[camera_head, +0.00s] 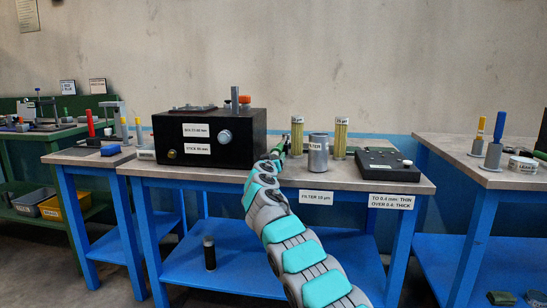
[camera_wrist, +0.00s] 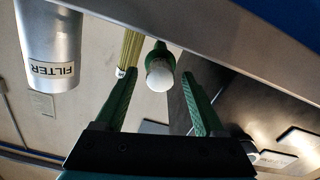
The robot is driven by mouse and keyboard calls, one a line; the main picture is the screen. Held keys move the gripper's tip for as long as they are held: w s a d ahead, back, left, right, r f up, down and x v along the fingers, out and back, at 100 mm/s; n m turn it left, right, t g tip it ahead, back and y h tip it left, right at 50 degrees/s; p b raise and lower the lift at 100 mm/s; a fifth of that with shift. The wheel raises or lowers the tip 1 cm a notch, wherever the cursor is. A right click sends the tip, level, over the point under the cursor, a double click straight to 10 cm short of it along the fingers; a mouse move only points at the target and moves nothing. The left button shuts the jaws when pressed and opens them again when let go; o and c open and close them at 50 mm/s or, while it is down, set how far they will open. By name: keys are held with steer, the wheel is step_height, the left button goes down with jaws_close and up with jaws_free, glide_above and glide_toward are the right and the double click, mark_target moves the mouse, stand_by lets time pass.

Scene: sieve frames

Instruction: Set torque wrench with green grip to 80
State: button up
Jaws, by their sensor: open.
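My gripper (camera_head: 281,148) is at the middle bench, near the grey filter cylinder. In the wrist view, its two green fingers (camera_wrist: 160,74) are apart. A green piece with a round white end (camera_wrist: 159,72) shows between or just beyond the fingertips; I cannot tell whether they touch it. It may be the green-gripped torque wrench, but no scale or number on it is readable. In the head view, my arm and gripper hide much of that spot, and I cannot make out a green-gripped wrench there.
A grey cylinder marked FILTER (camera_head: 318,153) stands close right, also in the wrist view (camera_wrist: 48,45). Yellow ribbed filters (camera_head: 341,139) stand behind. A black box (camera_head: 208,135) is left; a dark panel (camera_head: 380,161) is right. Yellow-handled (camera_head: 480,131) and blue-handled (camera_head: 497,132) tools stand on the right bench.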

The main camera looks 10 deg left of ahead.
jaws_close()
stand_by(0.7)
